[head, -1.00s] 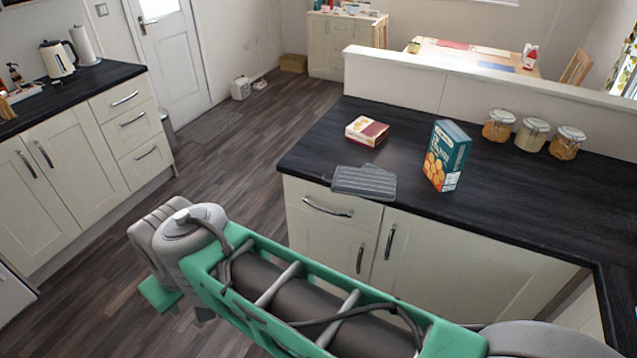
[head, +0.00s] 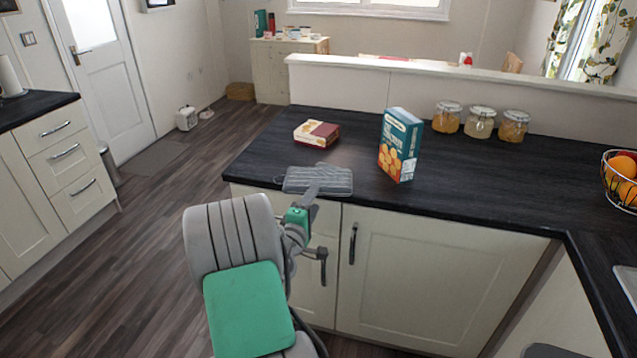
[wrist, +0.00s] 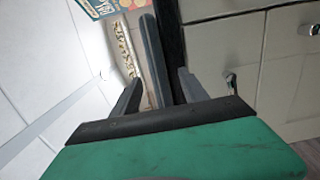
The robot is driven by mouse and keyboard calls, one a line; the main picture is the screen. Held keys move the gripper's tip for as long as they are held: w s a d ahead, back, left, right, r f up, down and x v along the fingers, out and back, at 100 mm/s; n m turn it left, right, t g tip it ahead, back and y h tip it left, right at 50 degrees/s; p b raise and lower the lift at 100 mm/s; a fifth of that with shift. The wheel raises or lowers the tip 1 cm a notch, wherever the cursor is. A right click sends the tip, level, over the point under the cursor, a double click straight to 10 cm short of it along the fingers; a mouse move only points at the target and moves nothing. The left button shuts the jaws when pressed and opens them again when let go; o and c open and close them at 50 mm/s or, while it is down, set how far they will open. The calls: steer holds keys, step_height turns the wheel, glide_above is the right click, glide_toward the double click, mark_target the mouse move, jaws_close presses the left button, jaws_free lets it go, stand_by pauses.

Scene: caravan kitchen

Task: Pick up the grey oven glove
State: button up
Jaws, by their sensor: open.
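The grey oven glove (head: 340,183) lies flat on the dark worktop in the head view, at its front left edge and partly over that edge. My gripper (head: 308,200) is at the glove's front, and my wrist covers part of the glove. In the wrist view my gripper (wrist: 160,84) is open, one finger on each side. A long grey slab, which looks like the glove (wrist: 153,55) seen edge-on, stands between the fingers. Gaps show beside it, so the fingers are not closed on it.
The worktop (head: 470,205) holds a red and cream box (head: 316,133) behind the glove and a teal box (head: 399,145) to its right. Several jars (head: 481,122) stand along the low wall. Cabinet doors with handles (head: 353,243) lie below the edge.

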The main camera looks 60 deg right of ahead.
mark_target(312, 181)
steer(key=d, duration=0.4)
steer(key=shift+w+r+p, duration=0.1)
steer(key=shift+w+p, duration=0.2)
steer(key=shift+w, duration=0.1)
steer(key=shift+c, duration=0.4)
jaws_close()
